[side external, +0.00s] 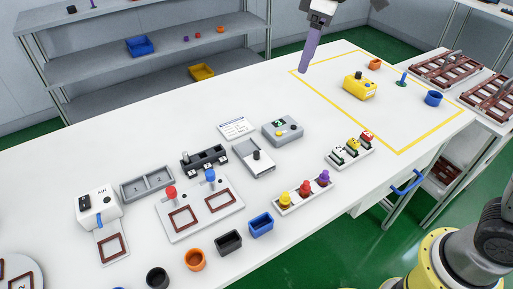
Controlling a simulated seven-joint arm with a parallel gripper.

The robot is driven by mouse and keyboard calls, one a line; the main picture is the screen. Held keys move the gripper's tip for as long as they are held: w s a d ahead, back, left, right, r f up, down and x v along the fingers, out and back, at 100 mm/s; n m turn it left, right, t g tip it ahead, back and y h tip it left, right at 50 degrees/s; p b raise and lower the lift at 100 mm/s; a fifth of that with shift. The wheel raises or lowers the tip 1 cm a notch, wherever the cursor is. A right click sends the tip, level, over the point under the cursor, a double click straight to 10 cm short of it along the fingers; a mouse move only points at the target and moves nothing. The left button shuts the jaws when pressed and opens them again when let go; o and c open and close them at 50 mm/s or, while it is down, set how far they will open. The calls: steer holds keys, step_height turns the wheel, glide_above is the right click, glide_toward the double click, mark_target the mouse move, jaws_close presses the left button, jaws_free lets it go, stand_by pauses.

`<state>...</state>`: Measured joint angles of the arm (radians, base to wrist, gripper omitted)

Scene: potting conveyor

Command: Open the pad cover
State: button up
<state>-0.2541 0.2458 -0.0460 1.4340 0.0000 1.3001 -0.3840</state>
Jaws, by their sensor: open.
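My gripper (305,68) is at the top of the side external view, above the far part of the white table. Its long purple finger part points down, and the gap between fingertips is hard to see from this side. No part is clearly recognisable as the pad cover. One candidate is a small light grey unit (253,170) with a black knob at mid-table, well to the lower left of my gripper. Behind it is a grey box (283,130) with a dark green display and a yellow button. My gripper touches neither.
A yellow box (360,88) with a black knob stands inside a yellow outline, right of my gripper. Near the front are a plate (199,210) with red and blue knobs, a rack (303,195) of coloured knobs, and several cups. A blue drawer handle (407,183) sticks out at the right.

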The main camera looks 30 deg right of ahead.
steer(key=w+a+f+n+g, duration=0.1)
steer(key=w+a+f+g, duration=0.1)
steer(key=w+a+f, duration=0.45)
glide_toward(256, 152)
steer(key=shift+n+h, duration=0.3)
steer(key=f, duration=0.8)
steer(key=shift+w+a+f, duration=0.1)
steer(key=shift+a+f, duration=0.1)
steer(key=shift+f, duration=0.15)
jaws_close()
stand_by(0.4)
